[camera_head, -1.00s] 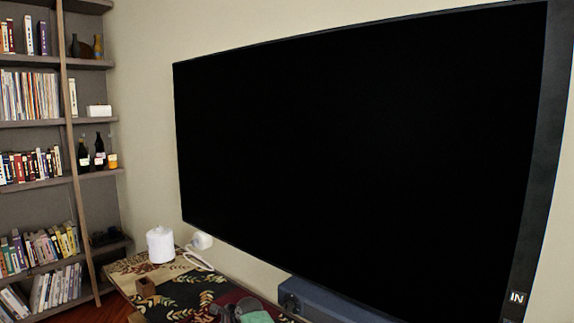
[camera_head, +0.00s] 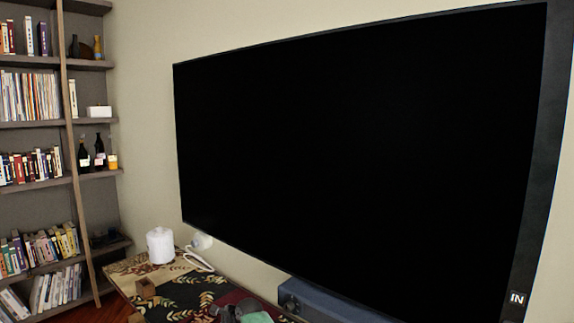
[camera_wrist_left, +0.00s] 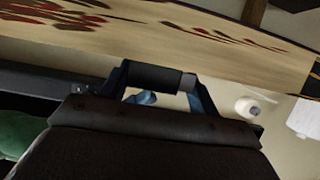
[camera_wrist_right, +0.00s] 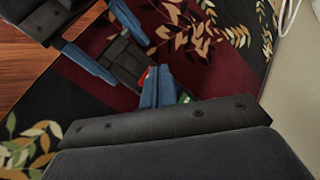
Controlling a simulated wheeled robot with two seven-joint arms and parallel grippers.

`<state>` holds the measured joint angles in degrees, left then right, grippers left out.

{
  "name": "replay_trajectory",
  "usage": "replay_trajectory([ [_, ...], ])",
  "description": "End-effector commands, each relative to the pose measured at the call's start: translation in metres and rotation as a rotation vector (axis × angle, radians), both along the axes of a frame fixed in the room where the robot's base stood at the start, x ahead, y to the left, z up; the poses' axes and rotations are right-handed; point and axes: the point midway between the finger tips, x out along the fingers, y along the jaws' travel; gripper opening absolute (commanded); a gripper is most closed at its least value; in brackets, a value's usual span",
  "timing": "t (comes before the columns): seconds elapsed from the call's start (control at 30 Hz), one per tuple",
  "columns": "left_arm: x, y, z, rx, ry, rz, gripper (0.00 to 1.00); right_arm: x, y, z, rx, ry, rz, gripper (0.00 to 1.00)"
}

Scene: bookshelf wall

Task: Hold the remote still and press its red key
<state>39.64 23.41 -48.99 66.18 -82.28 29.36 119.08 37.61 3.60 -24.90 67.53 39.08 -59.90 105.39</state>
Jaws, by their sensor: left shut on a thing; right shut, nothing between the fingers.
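The remote (camera_wrist_right: 124,57) is a dark bar held across between the blue fingers of my left gripper (camera_wrist_right: 109,46) in the right wrist view. In the left wrist view the remote (camera_wrist_left: 153,77) spans the space between the left fingers (camera_wrist_left: 160,88), with a grey patch at its right end. My right gripper (camera_wrist_right: 164,86) is shut, with its tips close beside the remote's lower end. A small bright red spot shows beside these tips; I cannot tell whether it is the red key or whether they touch it. Neither gripper is clear in the head view.
A large black screen (camera_head: 350,160) hangs on the wall above a dark soundbar (camera_head: 325,302). A bookshelf (camera_head: 95,120) stands left.

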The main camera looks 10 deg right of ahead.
Motion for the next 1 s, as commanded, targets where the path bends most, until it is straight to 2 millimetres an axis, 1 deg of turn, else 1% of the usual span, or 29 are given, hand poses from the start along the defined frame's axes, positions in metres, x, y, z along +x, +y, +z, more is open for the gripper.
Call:
replay_trajectory([
  [0.33, -0.0001, -0.0001, -0.0002, 0.0, 0.0, 0.0, 0.35, -0.0001, 0.0001, -0.0008, 0.0, 0.0, 0.0, 0.0],
  [0.6, -0.0001, -0.0001, -0.0002, 0.0, 0.0, 0.0, 0.35, -0.0006, 0.0002, -0.0081, 0.002, 0.002, 0.0, 0.0],
  [1.0, -0.0001, 0.0, -0.0003, 0.0, 0.0, 0.0, 0.35, -0.0004, 0.0, -0.0088, 0.0, 0.0, 0.0, 0.0],
])
